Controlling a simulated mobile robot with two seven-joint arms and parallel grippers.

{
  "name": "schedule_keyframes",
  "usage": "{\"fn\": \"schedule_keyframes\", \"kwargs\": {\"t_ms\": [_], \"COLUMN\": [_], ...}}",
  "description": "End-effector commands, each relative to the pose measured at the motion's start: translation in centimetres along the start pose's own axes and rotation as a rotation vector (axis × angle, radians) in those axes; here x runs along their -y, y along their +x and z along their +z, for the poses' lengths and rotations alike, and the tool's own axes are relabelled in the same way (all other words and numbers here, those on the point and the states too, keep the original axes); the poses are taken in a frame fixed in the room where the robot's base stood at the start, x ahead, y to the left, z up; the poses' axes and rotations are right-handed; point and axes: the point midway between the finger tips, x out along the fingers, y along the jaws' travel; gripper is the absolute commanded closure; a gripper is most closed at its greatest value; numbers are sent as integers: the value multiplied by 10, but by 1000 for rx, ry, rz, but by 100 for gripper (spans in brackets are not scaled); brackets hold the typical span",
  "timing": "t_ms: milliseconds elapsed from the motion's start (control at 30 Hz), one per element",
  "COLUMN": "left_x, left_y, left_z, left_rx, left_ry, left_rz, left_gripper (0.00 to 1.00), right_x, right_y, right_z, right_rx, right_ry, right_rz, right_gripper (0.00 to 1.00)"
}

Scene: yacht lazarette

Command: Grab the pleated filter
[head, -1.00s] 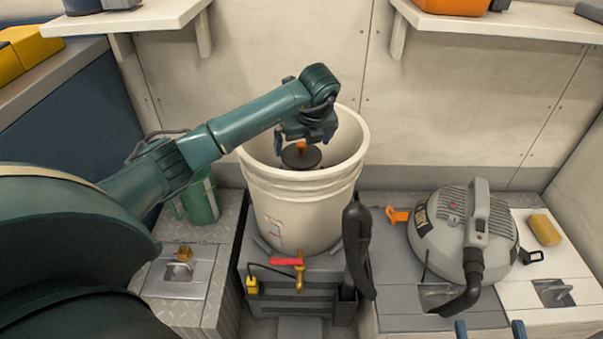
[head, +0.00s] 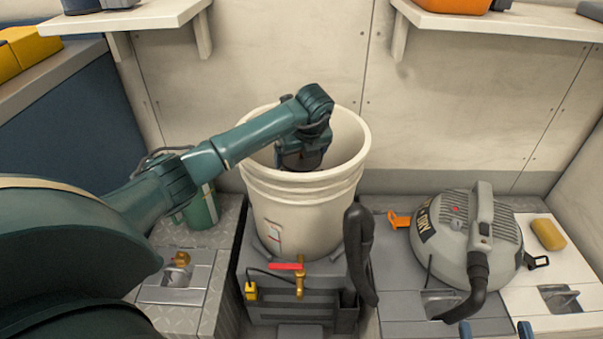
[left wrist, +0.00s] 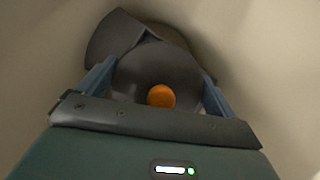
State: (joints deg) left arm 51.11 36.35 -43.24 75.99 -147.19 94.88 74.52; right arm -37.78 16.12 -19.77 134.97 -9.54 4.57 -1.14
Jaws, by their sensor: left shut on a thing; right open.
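The pleated filter appears to be the dark round-topped piece (left wrist: 150,72) with an orange knob (left wrist: 161,97), seen from above in the left wrist view; no pleats show. It is inside the white bucket (head: 305,217). My left gripper (left wrist: 158,88) reaches down into the bucket and is shut on this piece, one finger on each side of it. In the head view my left gripper (head: 303,158) hides most of the piece. My right gripper (head: 495,332) is open and empty at the bottom edge, with only its blue fingertips showing.
The bucket's rim and walls surround my left gripper. A second dark curved shape (left wrist: 120,38) lies beside the held piece. Shelves overhang behind.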

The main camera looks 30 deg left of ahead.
Motion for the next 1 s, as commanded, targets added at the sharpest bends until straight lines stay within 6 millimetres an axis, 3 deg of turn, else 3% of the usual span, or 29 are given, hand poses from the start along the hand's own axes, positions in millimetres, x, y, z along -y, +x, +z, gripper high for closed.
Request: {"fn": "schedule_keyframes", "kwargs": {"t_ms": [267, 567, 800, 1000], "left_x": [0, 0, 1, 0], "left_y": [0, -6, -49, -81], "left_z": [0, 3, 21, 34], "left_rx": [-1, 1, 3, 2], "left_ry": [0, -1, -1, -1], "left_rz": [0, -2, -3, -2], "left_gripper": [47, 48, 48, 48], "right_x": [0, 0, -2, -7], "right_y": [0, 0, 0, -3], "right_z": [0, -2, -11, 1], "right_rx": [0, 0, 7, 94], "right_ry": [-1, -3, -39, -19], "right_rz": [0, 0, -3, 19], "right_gripper": [44, 44, 44, 44]}}
